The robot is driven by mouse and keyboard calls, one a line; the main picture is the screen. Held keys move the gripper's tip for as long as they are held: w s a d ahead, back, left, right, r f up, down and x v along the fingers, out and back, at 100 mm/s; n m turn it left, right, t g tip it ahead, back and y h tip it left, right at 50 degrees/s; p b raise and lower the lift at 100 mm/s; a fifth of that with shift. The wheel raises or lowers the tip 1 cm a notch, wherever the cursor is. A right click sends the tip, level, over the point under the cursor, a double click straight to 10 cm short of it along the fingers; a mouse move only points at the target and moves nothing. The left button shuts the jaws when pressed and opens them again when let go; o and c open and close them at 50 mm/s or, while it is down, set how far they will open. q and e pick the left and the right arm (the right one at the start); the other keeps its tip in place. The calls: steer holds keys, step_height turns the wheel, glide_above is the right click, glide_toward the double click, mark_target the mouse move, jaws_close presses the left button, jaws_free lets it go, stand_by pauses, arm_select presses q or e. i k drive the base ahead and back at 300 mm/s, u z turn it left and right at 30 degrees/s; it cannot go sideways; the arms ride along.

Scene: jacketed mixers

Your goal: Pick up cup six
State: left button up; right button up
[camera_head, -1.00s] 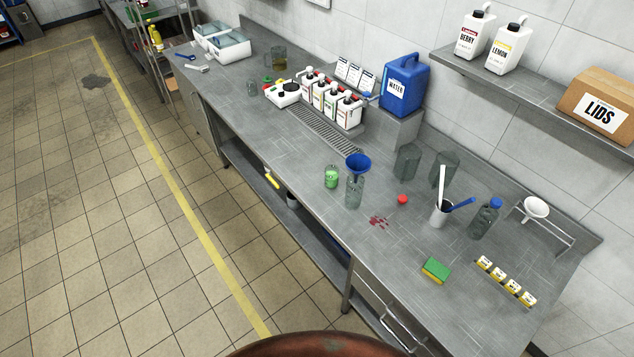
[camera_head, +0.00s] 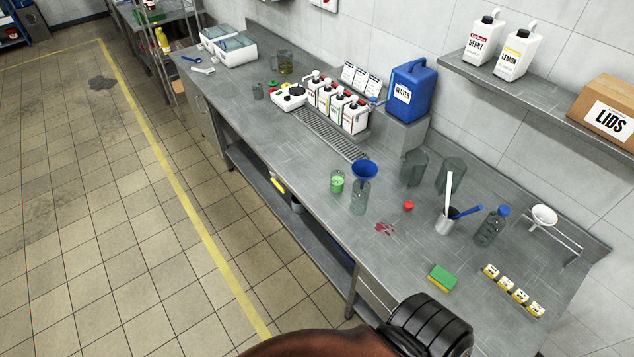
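I cannot read a number six on any cup. A clear cup with green content (camera_head: 337,184) stands near the front edge of the bench. Beside it a clear container (camera_head: 359,200) stands upright under a blue funnel (camera_head: 364,170). Two empty clear containers (camera_head: 412,170) and (camera_head: 450,178) stand further back, near the wall. A small clear cup (camera_head: 257,91) stands at the far end, left of a white device. Neither of my grippers shows. A dark ribbed part (camera_head: 430,325), apparently mine, covers the bench's near front edge.
A shelf (camera_head: 540,95) overhangs the back right.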

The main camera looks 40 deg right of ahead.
mark_target(338, 177)
steer(key=i, duration=3.05)
